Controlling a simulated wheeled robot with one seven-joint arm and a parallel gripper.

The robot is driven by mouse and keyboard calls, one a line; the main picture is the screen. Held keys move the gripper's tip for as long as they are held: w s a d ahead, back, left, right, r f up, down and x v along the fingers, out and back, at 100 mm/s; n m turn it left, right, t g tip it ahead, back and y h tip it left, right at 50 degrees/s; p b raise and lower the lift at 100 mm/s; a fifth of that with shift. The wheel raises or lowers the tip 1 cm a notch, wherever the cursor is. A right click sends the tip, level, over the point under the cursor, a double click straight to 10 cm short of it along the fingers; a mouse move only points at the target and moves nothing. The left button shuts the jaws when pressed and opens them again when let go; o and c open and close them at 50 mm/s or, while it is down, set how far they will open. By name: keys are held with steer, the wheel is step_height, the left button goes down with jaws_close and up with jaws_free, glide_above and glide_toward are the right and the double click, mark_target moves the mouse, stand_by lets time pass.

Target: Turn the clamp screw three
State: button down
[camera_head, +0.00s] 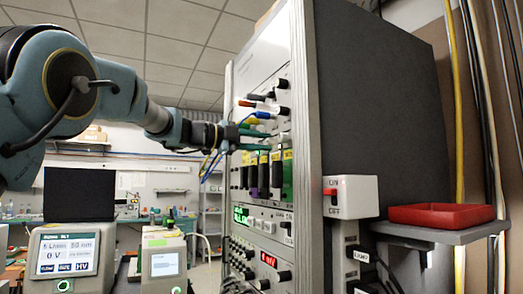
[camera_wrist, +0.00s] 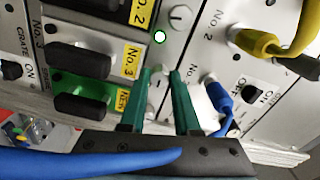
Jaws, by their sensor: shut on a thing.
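My gripper (camera_wrist: 162,73) points at the front panel in the wrist view, with its two green fingers on either side of a small pale clamp screw (camera_wrist: 158,79). The fingers are shut on this screw, which lies beside the yellow "No. 3" label (camera_wrist: 132,62). The fingers partly hide the screw, so its turn angle cannot be told. In the head view, my gripper (camera_head: 262,134) reaches the rack's front panel from the left. Another round, slotted screw (camera_wrist: 180,17) shows higher on the panel.
A lit round lamp (camera_wrist: 160,37) sits just above the fingertips. Yellow (camera_wrist: 265,44) and blue (camera_wrist: 219,98) cable plugs stick out to the right. Black module handles (camera_wrist: 82,105) project at left. A red tray (camera_head: 441,216) lies on a side shelf near the ON/OFF switch box (camera_head: 357,196).

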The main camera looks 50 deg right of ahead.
steer(key=m+b, duration=0.1)
steer(key=m, duration=0.1)
steer(key=m+b, duration=0.2)
steer(key=shift+f+m, duration=0.2)
steer(key=shift+m, duration=0.1)
steer(key=m+b, duration=0.2)
steer(key=m, duration=0.1)
steer(key=shift+m, duration=0.3)
steer(key=m+b, duration=0.3)
steer(key=m, duration=0.1)
steer(key=shift+s+r+m+t+b, duration=0.1)
steer(key=shift+m+t+b, duration=0.2)
steer(key=shift+m+b, duration=0.9)
steer(key=shift+m, duration=0.5)
steer(key=c, duration=0.6)
jaws_free()
steer(key=shift+r+p, duration=0.1)
steer(key=shift+p, duration=0.2)
steer(key=shift+c, duration=0.2)
